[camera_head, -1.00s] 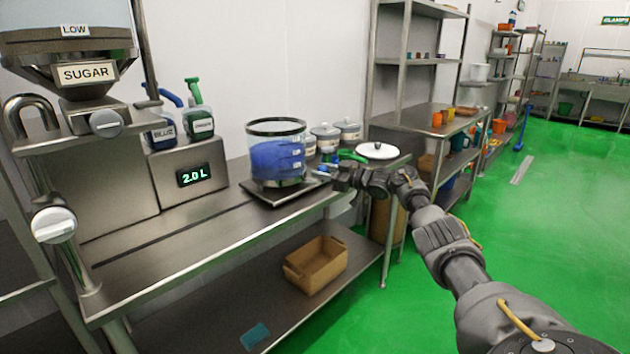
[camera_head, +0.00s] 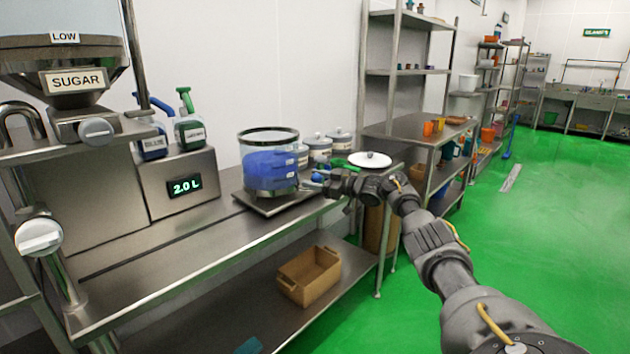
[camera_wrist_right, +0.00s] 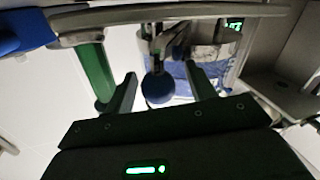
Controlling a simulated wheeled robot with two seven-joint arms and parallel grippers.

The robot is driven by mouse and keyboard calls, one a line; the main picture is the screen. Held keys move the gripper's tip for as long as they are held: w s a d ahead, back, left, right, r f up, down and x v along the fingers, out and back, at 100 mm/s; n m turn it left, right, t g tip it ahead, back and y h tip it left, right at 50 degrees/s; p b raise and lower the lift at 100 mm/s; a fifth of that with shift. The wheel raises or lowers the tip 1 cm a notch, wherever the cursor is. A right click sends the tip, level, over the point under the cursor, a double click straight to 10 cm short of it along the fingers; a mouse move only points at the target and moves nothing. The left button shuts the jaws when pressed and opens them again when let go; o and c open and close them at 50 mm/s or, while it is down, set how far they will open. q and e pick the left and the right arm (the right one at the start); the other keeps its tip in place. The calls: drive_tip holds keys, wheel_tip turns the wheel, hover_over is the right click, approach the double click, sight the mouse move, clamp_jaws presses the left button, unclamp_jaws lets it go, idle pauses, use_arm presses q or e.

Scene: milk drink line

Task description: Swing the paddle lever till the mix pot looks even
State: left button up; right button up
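The mix pot (camera_head: 270,168) is a clear round vessel with a dark rim, standing on a flat dark base on the steel bench. Blue fills its lower part; the frames are too coarse to tell how even it is. The pot also shows, partly hidden, in the right wrist view (camera_wrist_right: 208,72). A round blue knob (camera_wrist_right: 158,88), apparently the paddle lever's end, sits between the fingers of my right gripper (camera_wrist_right: 160,82), with gaps on both sides. In the head view my right gripper (camera_head: 322,180) is just right of the pot. My left gripper is out of view.
A sugar hopper (camera_head: 75,82) and a steel box with a 2.0 L display (camera_head: 185,187) stand left on the bench. Lidded pots (camera_head: 340,142) and a white round lid (camera_head: 370,160) are behind my right gripper. A brown bin (camera_head: 309,277) sits on the lower shelf.

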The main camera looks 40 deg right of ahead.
drive_tip(key=shift+s+d, duration=0.15)
drive_tip(key=v, duration=1)
drive_tip(key=shift+s, duration=0.35)
